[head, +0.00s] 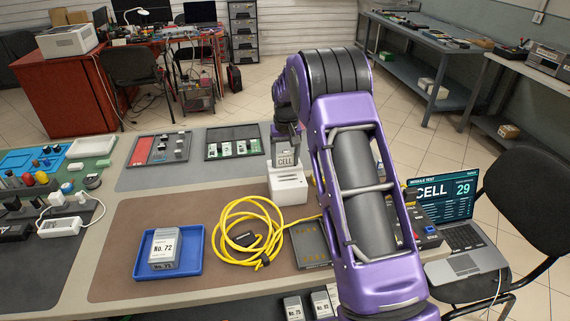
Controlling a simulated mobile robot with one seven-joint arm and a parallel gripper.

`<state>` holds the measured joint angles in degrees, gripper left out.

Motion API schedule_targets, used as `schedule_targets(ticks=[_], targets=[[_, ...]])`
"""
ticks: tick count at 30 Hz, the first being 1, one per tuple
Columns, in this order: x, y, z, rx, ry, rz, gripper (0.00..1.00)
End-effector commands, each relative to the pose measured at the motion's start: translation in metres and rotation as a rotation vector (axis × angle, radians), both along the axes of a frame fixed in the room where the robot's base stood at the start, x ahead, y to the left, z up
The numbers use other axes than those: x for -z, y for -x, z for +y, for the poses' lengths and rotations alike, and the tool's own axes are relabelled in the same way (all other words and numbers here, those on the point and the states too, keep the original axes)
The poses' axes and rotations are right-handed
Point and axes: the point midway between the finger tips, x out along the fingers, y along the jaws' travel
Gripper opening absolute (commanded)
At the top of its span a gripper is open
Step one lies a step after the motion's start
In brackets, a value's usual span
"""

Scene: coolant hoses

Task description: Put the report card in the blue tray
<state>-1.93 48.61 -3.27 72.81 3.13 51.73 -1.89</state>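The blue tray (140,270) lies on the brown mat at the front left. A grey block labelled "No. 72" (163,249) sits in it. My gripper (285,148) is at the back middle of the table, pointing down at the top of a grey piece labelled "CELL" (286,161). This piece stands upright in or just above a white dock (288,186). The fingers are small and dark here, so I cannot tell whether they grip it. I cannot pick out anything clearly marked as a report card.
A yellow cable coil (228,235) lies between the tray and a dark panel (311,244). A laptop (450,213) reads "CELL 29". Several grey blocks, one labelled "No. 75" (292,307), stand at the front edge. My purple arm hides the table's right part.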

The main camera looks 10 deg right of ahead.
Motion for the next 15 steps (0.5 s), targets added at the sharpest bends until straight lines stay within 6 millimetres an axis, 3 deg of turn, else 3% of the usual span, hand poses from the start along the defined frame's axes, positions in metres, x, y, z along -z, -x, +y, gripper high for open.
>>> schedule_targets(ticks=[1,7,15], targets=[[-0.0002,0.0,0.0,0.0,0.0,0.0,0.48],[-0.0003,0.0,0.0,0.0,0.0,0.0,0.12],[-0.0083,-0.0006,0.0,0.0,0.0,-0.002,0.12]])
